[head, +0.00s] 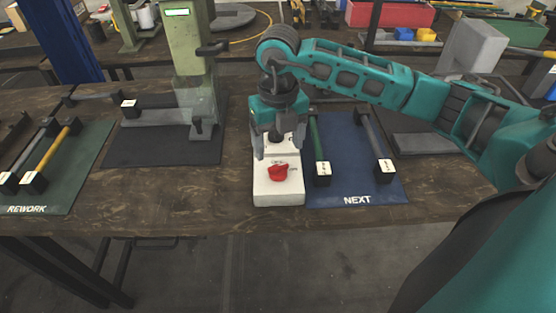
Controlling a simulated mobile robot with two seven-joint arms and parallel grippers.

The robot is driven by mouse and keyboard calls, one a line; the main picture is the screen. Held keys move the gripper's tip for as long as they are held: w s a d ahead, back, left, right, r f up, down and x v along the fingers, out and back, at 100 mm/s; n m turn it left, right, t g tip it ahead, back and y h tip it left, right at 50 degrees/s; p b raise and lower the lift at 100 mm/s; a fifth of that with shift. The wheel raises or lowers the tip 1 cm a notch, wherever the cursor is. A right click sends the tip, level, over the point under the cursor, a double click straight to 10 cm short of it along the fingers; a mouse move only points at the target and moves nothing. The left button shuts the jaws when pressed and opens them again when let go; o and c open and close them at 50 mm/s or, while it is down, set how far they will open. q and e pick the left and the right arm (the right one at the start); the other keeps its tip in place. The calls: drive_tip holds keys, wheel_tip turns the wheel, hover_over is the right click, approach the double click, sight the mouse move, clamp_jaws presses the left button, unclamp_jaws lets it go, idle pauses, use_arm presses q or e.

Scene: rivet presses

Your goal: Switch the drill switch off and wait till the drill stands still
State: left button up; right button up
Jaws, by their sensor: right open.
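A white switch box (278,198) lies near the front edge of the wooden table, with a red knob (279,172) on its top. My right gripper (278,148) points down over the back part of the box, its fingers apart and empty, just behind the knob. I cannot tell if the fingers touch the box. A green column machine (187,65), which may be the drill, stands to the left with a small lit green display (177,12). The display is too small to read, and I cannot tell whether anything turns. My left gripper is out of view.
A blue mat (360,188) marked NEXT lies right of the box and holds rods with white-topped blocks. A green mat (75,190) marked REWORK lies at far left with more rods. A dark mat (165,155) lies under the machine. Bare table shows at front left.

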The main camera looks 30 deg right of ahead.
sight(278, 165)
wheel_tip(278, 165, down, 6)
drive_tip(key=shift+r, duration=0.1)
drive_tip(key=shift+c, duration=0.2)
drive_tip(key=c, duration=1)
